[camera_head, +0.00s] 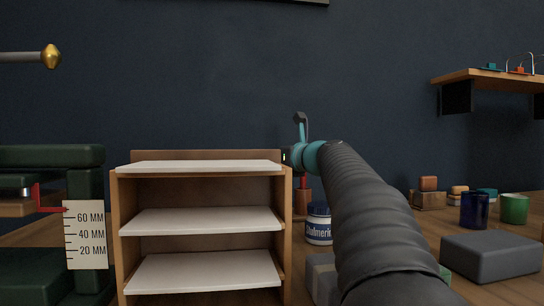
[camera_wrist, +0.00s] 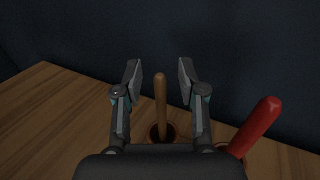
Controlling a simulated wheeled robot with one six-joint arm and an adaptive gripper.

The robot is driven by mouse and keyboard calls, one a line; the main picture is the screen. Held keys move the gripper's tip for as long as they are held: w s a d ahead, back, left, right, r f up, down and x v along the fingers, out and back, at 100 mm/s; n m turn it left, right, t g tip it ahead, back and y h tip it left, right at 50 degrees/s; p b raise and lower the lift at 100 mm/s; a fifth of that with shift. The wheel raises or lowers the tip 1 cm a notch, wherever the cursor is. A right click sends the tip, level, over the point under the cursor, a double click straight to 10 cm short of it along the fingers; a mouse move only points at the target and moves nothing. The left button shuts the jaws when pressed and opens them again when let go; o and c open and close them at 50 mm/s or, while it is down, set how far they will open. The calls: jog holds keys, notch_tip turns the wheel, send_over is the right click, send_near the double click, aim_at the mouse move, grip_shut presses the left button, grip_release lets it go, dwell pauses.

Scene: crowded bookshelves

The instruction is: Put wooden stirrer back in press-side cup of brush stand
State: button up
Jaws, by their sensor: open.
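In the wrist view my gripper (camera_wrist: 159,72) is open, with one finger on each side of the wooden stirrer (camera_wrist: 160,103). The stirrer stands nearly upright in a brown cup (camera_wrist: 154,136), and neither finger visibly touches it. A red-handled tool (camera_wrist: 257,127) leans right in a second cup, whose rim is mostly hidden by my gripper. In the head view a brown cup with a red handle (camera_head: 303,183) shows behind the shelf; the stirrer cannot be made out there.
A small shelf unit (camera_head: 199,214) stands in front of the cups, with a green press (camera_head: 52,156) and scale at the left. A blue-and-white jar (camera_head: 319,226) is near the cup. A grey block (camera_head: 490,256), a blue cup (camera_head: 474,211) and a green cup (camera_head: 513,208) are at the right.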

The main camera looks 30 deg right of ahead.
jog(key=s+d, duration=0.2)
jog(key=s, duration=0.9)
jog(key=shift+s, duration=0.4)
